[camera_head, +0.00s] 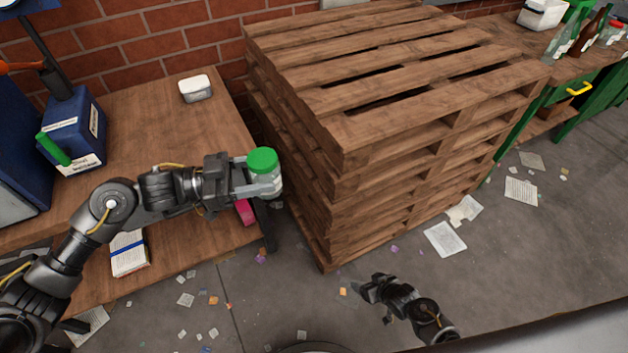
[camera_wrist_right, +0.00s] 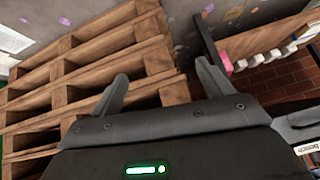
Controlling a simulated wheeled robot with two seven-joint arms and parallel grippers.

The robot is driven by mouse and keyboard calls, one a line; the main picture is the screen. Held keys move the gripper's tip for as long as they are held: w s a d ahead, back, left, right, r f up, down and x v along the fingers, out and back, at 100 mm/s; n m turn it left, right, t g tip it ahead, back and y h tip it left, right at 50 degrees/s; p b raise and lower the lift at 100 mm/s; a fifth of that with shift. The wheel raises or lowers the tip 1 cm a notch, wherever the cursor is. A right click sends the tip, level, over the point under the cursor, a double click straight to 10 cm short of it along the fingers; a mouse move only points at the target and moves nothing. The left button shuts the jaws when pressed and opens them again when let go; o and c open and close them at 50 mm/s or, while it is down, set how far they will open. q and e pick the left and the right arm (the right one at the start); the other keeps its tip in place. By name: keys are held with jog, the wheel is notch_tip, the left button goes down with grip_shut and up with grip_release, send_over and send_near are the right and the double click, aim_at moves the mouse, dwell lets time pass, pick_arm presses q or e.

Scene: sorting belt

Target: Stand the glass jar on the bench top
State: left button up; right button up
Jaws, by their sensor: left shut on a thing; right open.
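The glass jar (camera_head: 265,184) has a green lid and clear sides and is upright in the head view. My left gripper (camera_head: 262,187) is shut on the jar and holds it at the right edge of the wooden bench top (camera_head: 150,125), near the pallet stack. I cannot tell how high the jar is above the bench level. My right gripper (camera_head: 372,287) is low over the floor in front of the pallets. In the right wrist view its two fingers (camera_wrist_right: 163,92) are apart with nothing between them.
A stack of wooden pallets (camera_head: 400,85) stands right of the bench. A whitish tin (camera_head: 195,89) lies at the bench's back, and a blue machine (camera_head: 75,130) stands at its left. The middle of the bench top is mostly clear. Papers (camera_head: 444,239) litter the floor.

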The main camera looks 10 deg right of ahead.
aim_at(274, 164)
jog(key=w+a+r+n+t+y, duration=0.1)
jog(key=w+a+r+y, duration=0.2)
jog(key=r, duration=0.7)
jog(key=w+a+r+n+t, duration=0.1)
jog(key=w+a+r+t, duration=0.15)
jog(key=w+r, duration=0.45)
jog(key=w+a+r+n+t+y, duration=0.15)
jog(key=a+r, duration=0.25)
jog(key=r, duration=0.8)
jog(key=s+a+r+n+g+y, duration=0.1)
jog(key=s+a+r+n+y, duration=0.25)
jog(key=r, duration=0.85)
jog(key=s+a+r+n+y, duration=0.1)
jog(key=s+a+r+y, duration=0.4)
jog(key=r, duration=0.8)
jog(key=shift+h, duration=0.8)
jog(key=x, duration=1)
jog(key=shift+a+f, duration=0.35)
jog(key=shift+a, duration=0.05)
jog(key=shift+s, duration=0.1)
jog(key=c, duration=1.2)
pick_arm(q)
jog(key=o, duration=1)
jog(key=shift+o, duration=0.6)
